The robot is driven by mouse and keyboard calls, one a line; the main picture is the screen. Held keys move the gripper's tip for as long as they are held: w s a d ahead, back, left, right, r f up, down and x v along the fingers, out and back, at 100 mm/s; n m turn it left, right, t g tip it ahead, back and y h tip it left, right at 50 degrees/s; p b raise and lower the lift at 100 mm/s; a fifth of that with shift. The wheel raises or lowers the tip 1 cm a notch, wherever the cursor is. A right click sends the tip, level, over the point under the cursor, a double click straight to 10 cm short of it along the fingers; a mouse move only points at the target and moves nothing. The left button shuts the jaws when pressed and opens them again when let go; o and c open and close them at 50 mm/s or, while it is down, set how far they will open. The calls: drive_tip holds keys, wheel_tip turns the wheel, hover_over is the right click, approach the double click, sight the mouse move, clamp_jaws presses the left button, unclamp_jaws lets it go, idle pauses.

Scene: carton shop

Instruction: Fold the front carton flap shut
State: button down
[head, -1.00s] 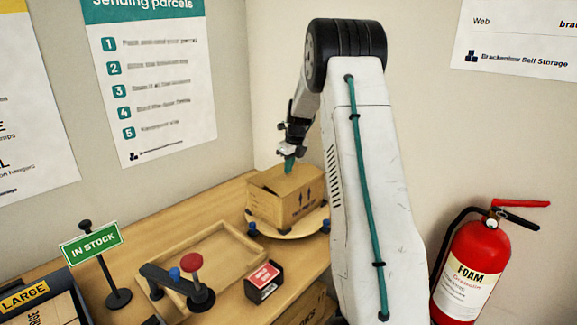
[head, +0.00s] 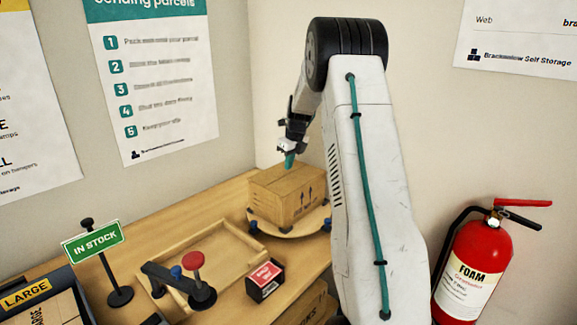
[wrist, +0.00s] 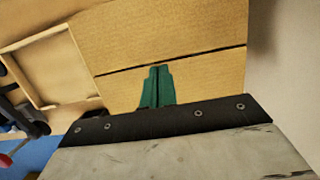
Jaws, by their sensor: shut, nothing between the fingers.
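The cardboard carton (head: 290,203) stands upright on a round wooden board at the back of the bench. Its top looks closed or nearly so. In the wrist view two top flaps lie about level: the far flap (wrist: 165,35) and the near flap (wrist: 210,78), with a narrow dark gap between them. My gripper (head: 289,161) is shut and empty, with teal fingers pointing down at the carton's top. In the wrist view the fingertips (wrist: 158,70) lie over the near flap, just short of the gap. I cannot tell whether they touch it.
The round board (head: 300,230) has small dark-blue knobs at its edge. A wooden tray (head: 215,232), a red-topped lever device (head: 193,262), a red-and-black box (head: 265,280) and an IN STOCK sign (head: 92,243) stand left and in front. A fire extinguisher (head: 470,265) is at right.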

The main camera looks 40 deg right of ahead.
sight(291, 181)
drive_tip(key=w+v, duration=0.3)
drive_tip(key=v, duration=1)
drive_tip(key=shift+r, duration=0.6)
drive_tip(key=s+a+f+n+g, duration=0.1)
drive_tip(key=s+a+n, duration=3.4)
drive_tip(key=s+a, duration=0.4)
drive_tip(key=shift+f, duration=0.3)
drive_tip(key=shift+a, duration=0.1)
